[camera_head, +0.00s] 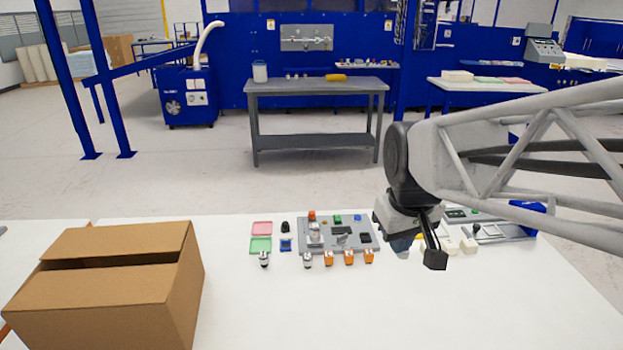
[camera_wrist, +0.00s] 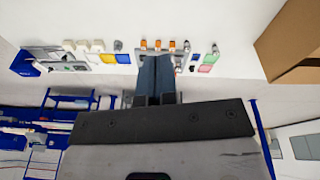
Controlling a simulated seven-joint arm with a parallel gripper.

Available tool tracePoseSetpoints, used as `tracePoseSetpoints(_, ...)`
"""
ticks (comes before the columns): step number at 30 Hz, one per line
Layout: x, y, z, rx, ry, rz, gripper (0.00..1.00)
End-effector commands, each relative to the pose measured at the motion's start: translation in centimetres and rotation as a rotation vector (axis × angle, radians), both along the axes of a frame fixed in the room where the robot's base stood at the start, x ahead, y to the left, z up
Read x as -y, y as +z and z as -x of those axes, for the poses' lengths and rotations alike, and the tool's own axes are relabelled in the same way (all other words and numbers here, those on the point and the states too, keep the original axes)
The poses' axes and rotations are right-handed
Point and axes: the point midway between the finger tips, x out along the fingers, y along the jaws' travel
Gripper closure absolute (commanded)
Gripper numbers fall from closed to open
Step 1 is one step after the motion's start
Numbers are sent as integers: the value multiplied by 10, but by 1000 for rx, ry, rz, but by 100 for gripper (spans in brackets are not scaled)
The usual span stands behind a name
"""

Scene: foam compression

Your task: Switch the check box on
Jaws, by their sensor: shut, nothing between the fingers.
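My gripper (camera_head: 435,257) is shut and empty, held above the white table, right of the grey component board (camera_head: 312,243). In the wrist view its closed fingers (camera_wrist: 156,72) point toward the table and hide part of the board. A grey panel device (camera_head: 500,231) lies on the table to the right of my gripper, with a blue box (camera_head: 533,208) at its far end; it also shows at the left in the wrist view (camera_wrist: 62,64). No label is readable, so I cannot tell for certain which unit is the check box, or its switch position.
An open cardboard box (camera_head: 110,290) stands at the left. Pink (camera_head: 262,228) and green (camera_head: 260,245) trays lie left of the board. Several orange-topped parts (camera_head: 349,257) stand along its front. White blocks (camera_head: 469,245) sit beside my gripper. The front middle table is clear.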

Motion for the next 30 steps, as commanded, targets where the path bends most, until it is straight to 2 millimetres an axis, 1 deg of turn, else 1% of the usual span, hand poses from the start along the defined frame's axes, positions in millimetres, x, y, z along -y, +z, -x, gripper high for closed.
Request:
tracePoseSetpoints(1, 0, 2, -11, -4, 20, 4, 100)
tracePoseSetpoints(3, 0, 4, -25, -10, 51, 9, 100)
tracePoseSetpoints(16, 0, 10, -111, -39, 242, 42, 100)
tracePoseSetpoints(30, -1, 0, -208, -71, 454, 71, 100)
